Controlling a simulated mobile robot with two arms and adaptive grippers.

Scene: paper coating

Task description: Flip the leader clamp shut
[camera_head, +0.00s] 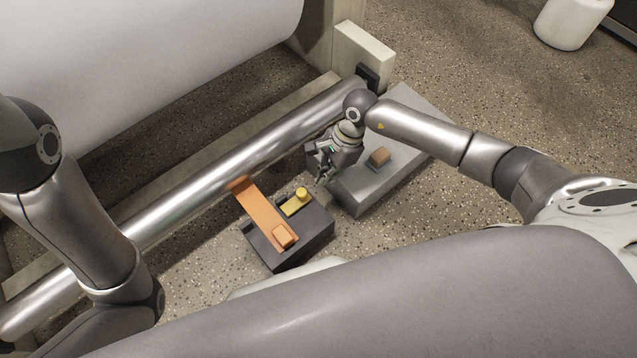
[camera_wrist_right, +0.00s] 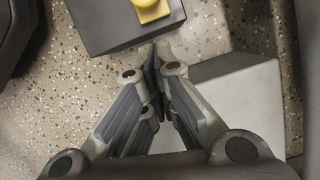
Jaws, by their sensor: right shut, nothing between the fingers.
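A dark block (camera_head: 290,255) stands below the steel roller. An orange strip (camera_head: 263,215) runs from the roller onto it and ends in a raised orange piece (camera_head: 285,236). A yellow bar with a round knob (camera_head: 299,201) lies on the block's right part; I take it for the leader clamp. It also shows in the right wrist view (camera_wrist_right: 152,10), cut by the top edge. My right gripper (camera_head: 323,180) is shut and empty, just beyond and right of the yellow knob, apart from it. The fingertips (camera_wrist_right: 157,62) are together near the block's edge. My left gripper is out of view.
A long steel roller (camera_head: 190,190) crosses behind the block. A grey block (camera_head: 372,190) with a small brown piece (camera_head: 379,157) stands at right, under my right arm. A large pale roll (camera_head: 150,50) fills the upper left. Speckled floor shows between the blocks.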

